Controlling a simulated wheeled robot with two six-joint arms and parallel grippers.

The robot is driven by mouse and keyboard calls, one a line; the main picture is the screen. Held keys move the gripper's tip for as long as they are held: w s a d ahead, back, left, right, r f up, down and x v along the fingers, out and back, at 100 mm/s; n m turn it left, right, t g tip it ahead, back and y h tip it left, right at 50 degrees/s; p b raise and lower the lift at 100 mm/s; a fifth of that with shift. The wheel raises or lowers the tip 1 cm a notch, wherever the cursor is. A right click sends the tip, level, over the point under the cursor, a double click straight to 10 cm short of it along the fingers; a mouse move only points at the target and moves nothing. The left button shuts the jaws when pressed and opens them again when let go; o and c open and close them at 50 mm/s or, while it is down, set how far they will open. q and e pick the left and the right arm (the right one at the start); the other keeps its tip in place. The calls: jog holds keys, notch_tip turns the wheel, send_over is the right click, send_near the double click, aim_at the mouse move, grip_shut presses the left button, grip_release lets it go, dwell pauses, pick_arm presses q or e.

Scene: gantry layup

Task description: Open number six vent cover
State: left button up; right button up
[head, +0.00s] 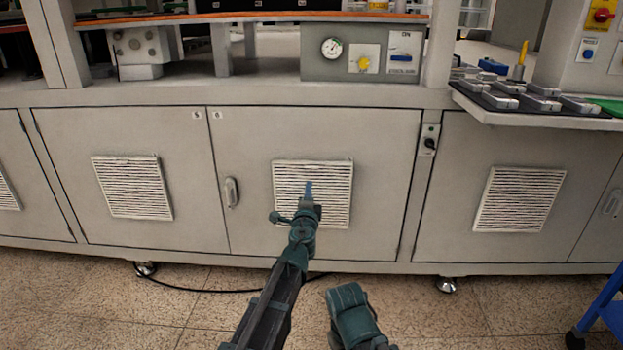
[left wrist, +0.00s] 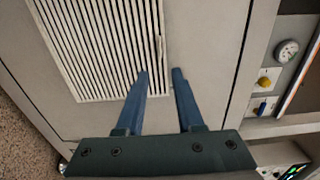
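A white slatted vent cover (head: 335,178) sits shut on the middle cabinet door. In the left wrist view the cover (left wrist: 85,50) lies left of and under the fingers. My left gripper (head: 308,190) is in front of this cover; its blue fingers are apart and empty (left wrist: 160,74). One fingertip overlaps the cover's edge and the other is over the bare door beside it. I cannot tell whether they touch. Similar vent covers show on the left door (head: 132,187) and right door (head: 519,199). The small door labels are too small to read.
A door handle (head: 231,192) stands out left of the middle vent. A black rotary switch (head: 429,143) is on the post to the right. A gauge panel (head: 360,55) and a tool shelf (head: 540,118) are above. A cable (head: 205,290) lies on the floor.

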aim_at(312, 169)
pick_arm(q)
jog(key=w, duration=1.4)
jog(key=shift+s, duration=0.1)
grip_shut()
dwell(1.1)
